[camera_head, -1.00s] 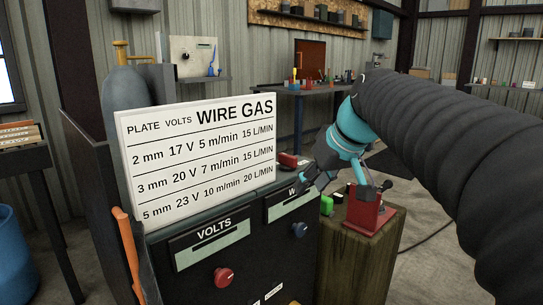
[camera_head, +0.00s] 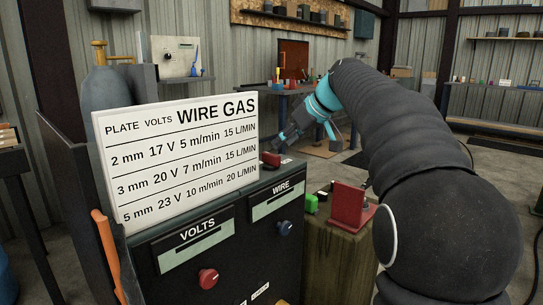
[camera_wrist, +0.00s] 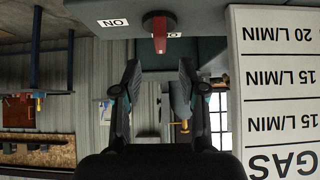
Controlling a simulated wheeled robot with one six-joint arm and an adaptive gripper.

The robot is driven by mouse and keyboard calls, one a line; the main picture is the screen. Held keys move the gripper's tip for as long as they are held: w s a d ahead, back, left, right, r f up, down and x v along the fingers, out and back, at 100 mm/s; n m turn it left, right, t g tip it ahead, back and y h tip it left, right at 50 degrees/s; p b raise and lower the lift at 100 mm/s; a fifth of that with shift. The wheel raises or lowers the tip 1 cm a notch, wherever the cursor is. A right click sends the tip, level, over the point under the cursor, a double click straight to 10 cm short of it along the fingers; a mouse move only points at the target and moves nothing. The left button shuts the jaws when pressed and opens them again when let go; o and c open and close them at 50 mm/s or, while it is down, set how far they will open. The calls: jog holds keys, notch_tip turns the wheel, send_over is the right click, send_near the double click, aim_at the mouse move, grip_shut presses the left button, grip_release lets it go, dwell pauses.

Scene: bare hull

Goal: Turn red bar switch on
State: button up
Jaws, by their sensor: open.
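The red bar switch (camera_head: 271,159) sits on top of the dark welding machine, just right of the white settings board. In the wrist view, which is upside down, the red bar (camera_wrist: 159,34) stands out from a dark round base at top centre. White labels lie beside it; one reads ON, and the other is partly covered by the bar. My gripper (camera_wrist: 158,75) is open and empty, with the bar lined up between its fingers but apart from them. In the head view my gripper (camera_head: 288,134) is above and slightly right of the switch.
The settings board (camera_head: 176,146) stands close beside the switch. The machine front has a red VOLTS knob (camera_head: 208,278) and a blue WIRE knob (camera_head: 284,228). A red stand (camera_head: 347,211) and a green item (camera_head: 311,203) are on a wooden block to the right.

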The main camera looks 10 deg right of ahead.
aim_at(271, 154)
jog(key=x, duration=0.7)
jog(key=shift+w+a+f, duration=0.1)
jog(key=shift+w+f, duration=0.05)
grip_shut()
